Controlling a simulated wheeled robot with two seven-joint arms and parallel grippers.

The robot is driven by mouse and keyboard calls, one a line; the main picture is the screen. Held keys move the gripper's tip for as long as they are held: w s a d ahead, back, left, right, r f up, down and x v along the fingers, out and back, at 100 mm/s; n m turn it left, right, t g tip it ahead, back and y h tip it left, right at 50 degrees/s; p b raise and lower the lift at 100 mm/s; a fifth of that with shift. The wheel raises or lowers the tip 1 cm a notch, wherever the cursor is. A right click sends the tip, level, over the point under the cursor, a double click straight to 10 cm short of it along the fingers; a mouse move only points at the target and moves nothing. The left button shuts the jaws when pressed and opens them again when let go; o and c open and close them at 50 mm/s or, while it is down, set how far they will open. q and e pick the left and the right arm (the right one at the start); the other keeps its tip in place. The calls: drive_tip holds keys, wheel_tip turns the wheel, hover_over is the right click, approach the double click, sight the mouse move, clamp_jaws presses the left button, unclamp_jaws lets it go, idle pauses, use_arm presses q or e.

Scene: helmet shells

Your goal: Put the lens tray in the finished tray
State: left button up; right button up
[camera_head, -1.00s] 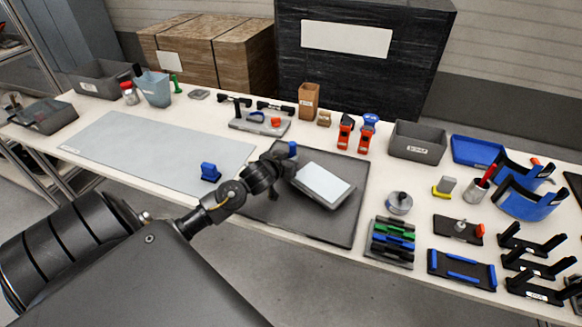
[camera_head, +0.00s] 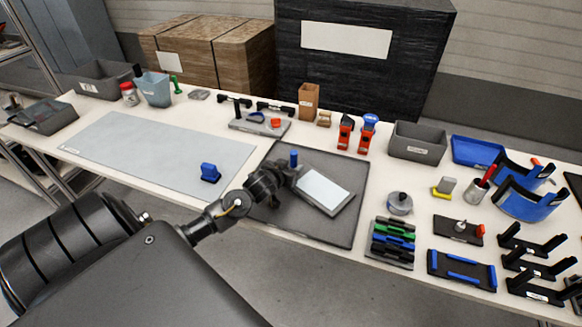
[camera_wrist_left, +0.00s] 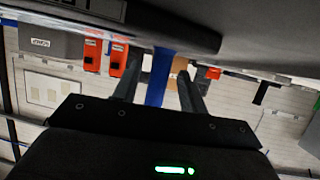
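The lens tray (camera_head: 323,190), a grey slab with a pale top panel, appears to rest flat on a dark grey flat tray (camera_head: 318,227), likely the finished tray. A blue post (camera_head: 293,159) stands at its left end and also shows in the left wrist view (camera_wrist_left: 157,82). My left gripper (camera_head: 284,178) is at this post, with one finger on each side. In the left wrist view (camera_wrist_left: 158,66), gaps show between the fingers and the post, so it looks open. The fingers hide the post's lower part. My right gripper is out of view.
A pale grey mat (camera_head: 150,150) with a blue block (camera_head: 210,172) lies to the left. Red-orange tools (camera_head: 345,134) and a grey bin (camera_head: 418,143) stand behind. A rack of coloured pieces (camera_head: 391,240) and a round metal item (camera_head: 399,203) are close on the right.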

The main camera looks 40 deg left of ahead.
use_arm(q)
drive_tip(key=shift+r, duration=0.15)
drive_tip(key=v, duration=1.2)
drive_tip(key=shift+b, duration=0.35)
